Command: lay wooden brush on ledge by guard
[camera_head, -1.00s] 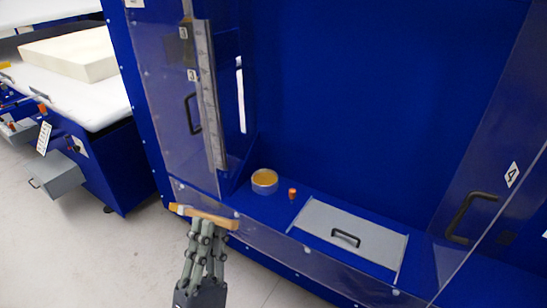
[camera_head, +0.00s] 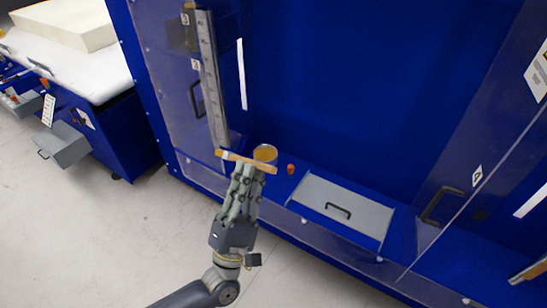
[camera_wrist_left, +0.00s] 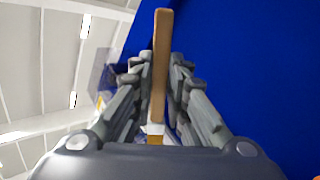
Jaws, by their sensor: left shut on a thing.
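The wooden brush (camera_head: 258,165) is a thin light-brown bar with a pale tip at its left end in the head view. My left gripper (camera_head: 248,172) is shut on it and holds it across the fingers, above the blue ledge (camera_head: 321,176). In the left wrist view the brush (camera_wrist_left: 161,65) runs lengthwise between the fingers of my left gripper (camera_wrist_left: 161,75). A clear guard panel (camera_head: 176,100) with a ruler stands at the left. My right gripper is not in view.
A round tin with amber contents (camera_head: 265,153) stands on the ledge behind the brush, with an orange knob (camera_head: 291,169) beside it. A grey lidded panel with a handle (camera_head: 343,206) lies to the right. A clear door with a black handle (camera_head: 440,204) is farther right.

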